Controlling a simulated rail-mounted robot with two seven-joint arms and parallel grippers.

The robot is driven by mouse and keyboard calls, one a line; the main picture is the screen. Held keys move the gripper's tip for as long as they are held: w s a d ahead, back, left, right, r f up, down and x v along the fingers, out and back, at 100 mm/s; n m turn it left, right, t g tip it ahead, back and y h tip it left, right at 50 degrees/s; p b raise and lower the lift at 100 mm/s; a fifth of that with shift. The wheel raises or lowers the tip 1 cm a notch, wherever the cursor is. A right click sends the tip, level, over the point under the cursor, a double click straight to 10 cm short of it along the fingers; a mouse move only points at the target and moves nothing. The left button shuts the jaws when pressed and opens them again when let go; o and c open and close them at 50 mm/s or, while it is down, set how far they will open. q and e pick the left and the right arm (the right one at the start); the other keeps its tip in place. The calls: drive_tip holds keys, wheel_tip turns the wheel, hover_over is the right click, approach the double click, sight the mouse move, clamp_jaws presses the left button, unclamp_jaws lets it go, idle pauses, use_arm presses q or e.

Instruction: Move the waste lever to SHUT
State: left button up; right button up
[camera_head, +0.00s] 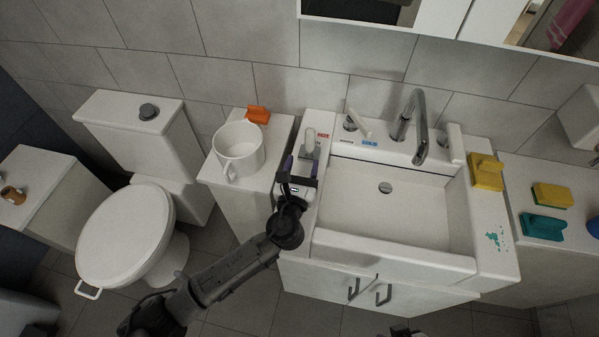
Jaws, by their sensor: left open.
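The waste lever (310,141) appears to be the pale upright handle on the panel left of the basin. It stands toward the panel's back end, near a small red label (323,135); another small label (295,190) lies at the front end. The lettering is too small to read. My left gripper (301,168) is open over the panel, its fingertips just in front of the handle and apart to either side. Contact with the lever cannot be told. A dark piece at the bottom edge may be my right gripper (401,332); its fingers are not clear.
The white basin (345,215) has a round drain (385,187) and a chrome tap (420,128). A white mug (238,148) and an orange object (258,114) stand close left of the panel. Yellow and teal sponges (543,226) lie at right. The toilet (128,235) is at left.

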use_arm(q)
drive_tip(key=shift+v, duration=1.5)
